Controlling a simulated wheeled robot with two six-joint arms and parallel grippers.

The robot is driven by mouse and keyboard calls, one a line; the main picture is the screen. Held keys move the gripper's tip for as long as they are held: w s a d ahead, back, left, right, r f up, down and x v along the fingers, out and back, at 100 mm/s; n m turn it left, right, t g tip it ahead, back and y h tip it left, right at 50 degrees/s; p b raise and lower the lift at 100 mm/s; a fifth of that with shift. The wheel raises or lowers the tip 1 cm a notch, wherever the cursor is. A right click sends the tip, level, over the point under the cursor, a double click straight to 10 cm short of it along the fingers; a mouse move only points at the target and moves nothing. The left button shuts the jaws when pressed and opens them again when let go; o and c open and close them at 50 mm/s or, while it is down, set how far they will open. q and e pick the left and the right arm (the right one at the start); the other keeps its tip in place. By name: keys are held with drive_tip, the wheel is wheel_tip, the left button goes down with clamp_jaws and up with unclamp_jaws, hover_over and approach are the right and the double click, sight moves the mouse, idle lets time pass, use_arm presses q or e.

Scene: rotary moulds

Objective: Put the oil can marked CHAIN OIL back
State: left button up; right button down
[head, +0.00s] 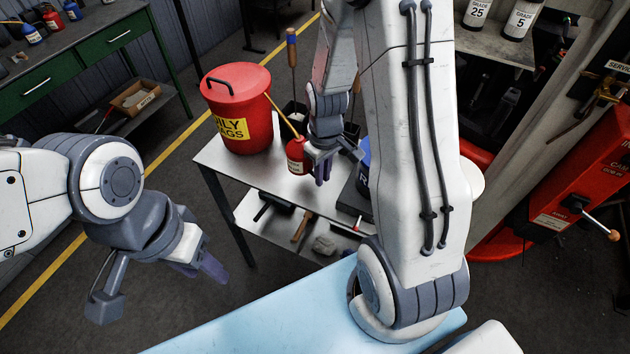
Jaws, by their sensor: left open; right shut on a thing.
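A small red oil can (296,156) with a long yellow spout is at the grey metal cart (226,170), near its right part. Its pale label is too small to read. My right gripper (318,164) reaches down from above and is shut on this can, covering its right side. I cannot tell whether the can's base touches the cart top. My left gripper (205,262) is open and empty, low at the left, away from the cart.
A large red OILY RAGS bin (240,112) stands left of the can. A dark block and a blue container (363,165) are to the right. A lower shelf (280,228) holds tools. A green bench (85,62) with several small cans is at the far left.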

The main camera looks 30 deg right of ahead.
drive_tip(key=shift+f, duration=2.8)
drive_tip(key=shift+f, duration=0.2)
drive_tip(key=c, duration=0.9)
unclamp_jaws()
drive_tip(key=shift+r, duration=0.1)
